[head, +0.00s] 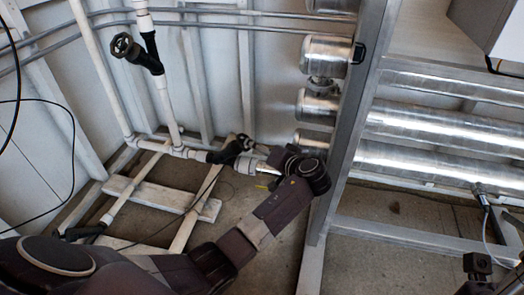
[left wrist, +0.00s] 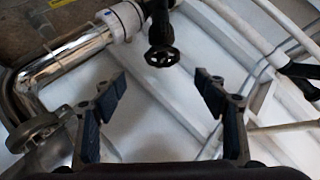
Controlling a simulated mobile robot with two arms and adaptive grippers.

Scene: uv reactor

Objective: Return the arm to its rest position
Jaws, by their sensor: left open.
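My left arm (head: 265,215) comes in from the lower left in the head view and reaches up to the lower pipework beside the metal frame. Its wrist hides the gripper in that view. In the left wrist view, my left gripper (left wrist: 158,82) is open, with its two dark fingers wide apart and nothing between them. A black valve handwheel (left wrist: 162,57) shows beyond the fingertips, apart from them. In the head view, a lower black valve (head: 240,146) sits just left of my wrist.
A grey metal frame (head: 345,130) holding shiny steel cylinders (head: 440,125) stands right of my arm. White pipes (head: 95,60) with an upper black valve (head: 135,50) run along the left wall. A wooden plank (head: 165,197) lies low at left. Bare concrete floor (head: 275,255) shows below my arm.

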